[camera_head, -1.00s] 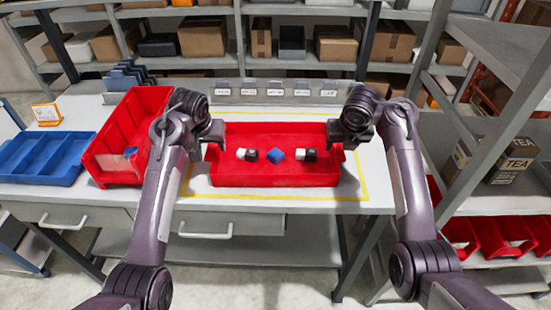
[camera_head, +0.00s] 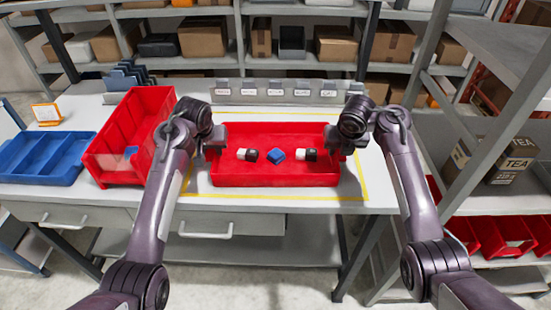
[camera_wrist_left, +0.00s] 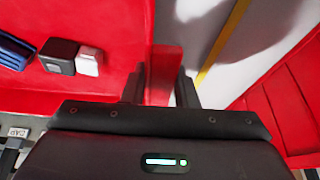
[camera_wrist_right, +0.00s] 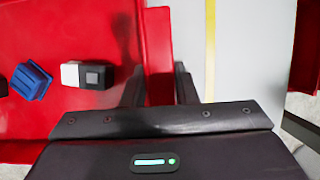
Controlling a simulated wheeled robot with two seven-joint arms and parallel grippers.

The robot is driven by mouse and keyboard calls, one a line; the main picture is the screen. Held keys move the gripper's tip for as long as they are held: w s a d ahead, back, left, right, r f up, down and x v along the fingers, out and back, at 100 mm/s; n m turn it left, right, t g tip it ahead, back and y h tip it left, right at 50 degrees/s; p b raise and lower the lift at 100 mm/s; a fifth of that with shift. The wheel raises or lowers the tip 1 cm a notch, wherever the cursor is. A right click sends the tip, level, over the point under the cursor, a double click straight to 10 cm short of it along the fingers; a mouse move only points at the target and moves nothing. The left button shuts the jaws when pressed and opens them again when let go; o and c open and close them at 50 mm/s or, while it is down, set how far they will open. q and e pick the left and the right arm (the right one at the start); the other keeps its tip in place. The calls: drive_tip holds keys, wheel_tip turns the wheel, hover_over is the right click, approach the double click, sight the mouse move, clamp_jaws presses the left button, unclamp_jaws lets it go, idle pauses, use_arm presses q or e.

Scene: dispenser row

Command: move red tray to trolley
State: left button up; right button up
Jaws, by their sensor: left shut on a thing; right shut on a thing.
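The red tray (camera_head: 275,180) lies on the white table inside a yellow outline. It holds a blue block (camera_head: 277,155) between two white-and-black pieces (camera_head: 247,155) (camera_head: 305,154). My left gripper (camera_head: 212,150) is shut on the tray's left end wall; the left wrist view shows that wall (camera_wrist_left: 165,70) between the fingers. My right gripper (camera_head: 342,150) is shut on the right end wall, which shows between its fingers in the right wrist view (camera_wrist_right: 158,45). The fingers hide parts of both end walls. I cannot make out a trolley.
A red divided bin (camera_head: 125,135) stands close left of my left gripper, beside a blue tray (camera_head: 45,160). A label rail (camera_head: 275,92) runs behind the tray. A grey shelving unit (camera_head: 490,200) with a TEA box (camera_head: 508,155) stands at the right.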

use_arm(q)
drive_tip(key=shift+r, duration=0.2)
clamp_jaws()
use_arm(e)
drive_tip(key=shift+r, duration=0.2)
clamp_jaws()
